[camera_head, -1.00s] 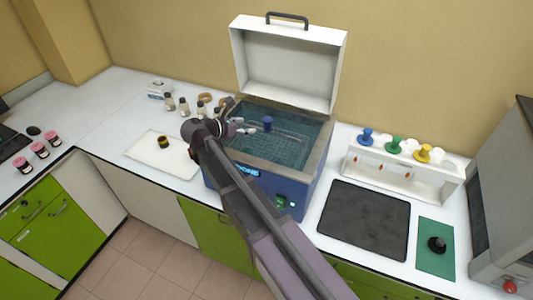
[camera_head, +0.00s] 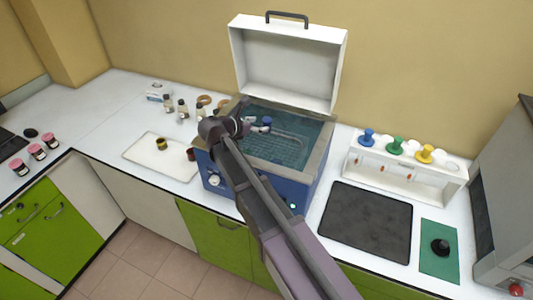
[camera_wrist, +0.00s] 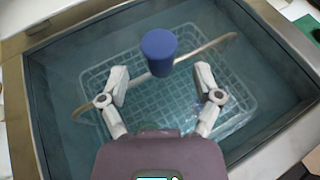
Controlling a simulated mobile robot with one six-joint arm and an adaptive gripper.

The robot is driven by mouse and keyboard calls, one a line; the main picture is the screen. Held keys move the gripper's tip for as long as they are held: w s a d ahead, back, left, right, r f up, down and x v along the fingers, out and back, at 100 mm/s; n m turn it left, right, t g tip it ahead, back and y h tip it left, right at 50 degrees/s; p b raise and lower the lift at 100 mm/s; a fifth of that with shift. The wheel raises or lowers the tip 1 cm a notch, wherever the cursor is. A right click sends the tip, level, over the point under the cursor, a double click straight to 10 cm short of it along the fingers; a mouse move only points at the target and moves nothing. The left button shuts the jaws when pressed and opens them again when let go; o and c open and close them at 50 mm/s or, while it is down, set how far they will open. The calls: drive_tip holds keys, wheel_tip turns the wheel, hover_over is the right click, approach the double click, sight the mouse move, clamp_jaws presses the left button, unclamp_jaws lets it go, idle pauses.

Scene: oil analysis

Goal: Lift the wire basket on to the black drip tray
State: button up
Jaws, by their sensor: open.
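The wire basket (camera_wrist: 142,100) sits low in the blue-tinted bath of the blue tank (camera_head: 258,181). A handle bar crosses over the basket and carries a blue knob (camera_wrist: 159,52), which also shows in the head view (camera_head: 266,122). My gripper (camera_wrist: 160,78) is over the basket with its fingers spread apart, just short of the knob in the wrist view. It is open and empty, and its palm end hides part of the basket. The black drip tray (camera_head: 366,222) lies bare on the counter to the right of the tank.
The tank's white lid (camera_head: 288,68) stands open behind the bath. A white rack (camera_head: 405,180) with blue, green and yellow knobs is behind the drip tray. A green mat (camera_head: 440,268) with a black knob (camera_head: 440,246) is to its right. A white tray (camera_head: 150,170) and small bottles (camera_head: 183,108) are left.

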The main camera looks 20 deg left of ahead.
sight(264, 124)
drive_tip(key=shift+b+x, duration=0.65)
drive_tip(key=shift+x, duration=1.45)
drive_tip(key=shift+a, duration=0.1)
clamp_jaws()
